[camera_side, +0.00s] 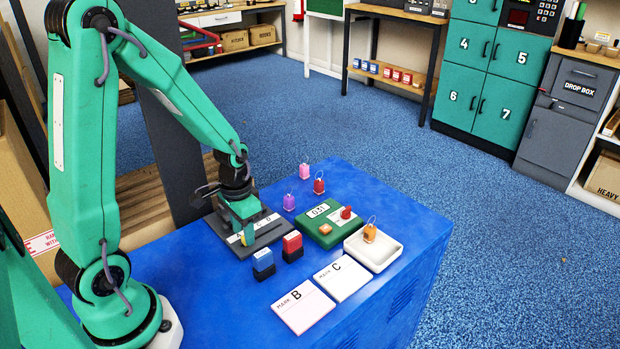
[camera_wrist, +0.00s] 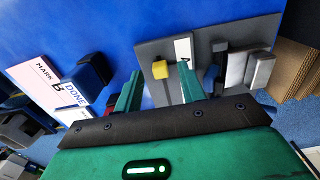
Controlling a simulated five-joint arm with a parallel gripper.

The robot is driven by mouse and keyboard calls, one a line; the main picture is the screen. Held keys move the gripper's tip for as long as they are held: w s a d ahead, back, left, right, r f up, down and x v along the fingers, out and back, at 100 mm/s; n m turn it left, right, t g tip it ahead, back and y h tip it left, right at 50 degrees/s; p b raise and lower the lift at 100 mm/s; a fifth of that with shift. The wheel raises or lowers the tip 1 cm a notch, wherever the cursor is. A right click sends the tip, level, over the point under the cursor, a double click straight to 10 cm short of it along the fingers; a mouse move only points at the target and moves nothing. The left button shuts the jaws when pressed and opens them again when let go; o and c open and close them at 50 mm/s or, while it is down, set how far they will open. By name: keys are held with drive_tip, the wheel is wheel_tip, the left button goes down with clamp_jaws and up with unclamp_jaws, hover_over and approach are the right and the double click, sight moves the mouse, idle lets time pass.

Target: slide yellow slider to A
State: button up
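The yellow slider (camera_wrist: 160,69) shows in the wrist view near the edge of a dark grey panel (camera_wrist: 217,32), beside a white label strip (camera_wrist: 183,47). In the side view the panel (camera_side: 270,231) lies on the blue table, and its strip carries letters partly covered by my gripper. My gripper (camera_wrist: 158,72) points down over the panel. Its two green fingers are apart, one on each side of the yellow slider in the picture, with gaps visible. I cannot tell how far the fingertips are above the panel. The slider's exact place against the letter A is hidden.
A blue stamp (camera_side: 263,264) and a red stamp (camera_side: 292,246) stand close in front of the panel.

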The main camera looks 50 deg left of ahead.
drive_tip(key=shift+r, duration=3.2)
drive_tip(key=shift+r, duration=0.1)
drive_tip(key=s+d+r+t, duration=0.2)
drive_tip(key=s+d+r, duration=0.1)
drive_tip(key=r, duration=0.4)
drive_tip(key=s+d+r+t, duration=0.3)
drive_tip(key=s+d+r, duration=0.1)
drive_tip(key=r, duration=0.3)
drive_tip(key=shift+d+r+t, duration=0.3)
drive_tip(key=shift+d+r, duration=0.05)
drive_tip(key=shift+d, duration=0.05)
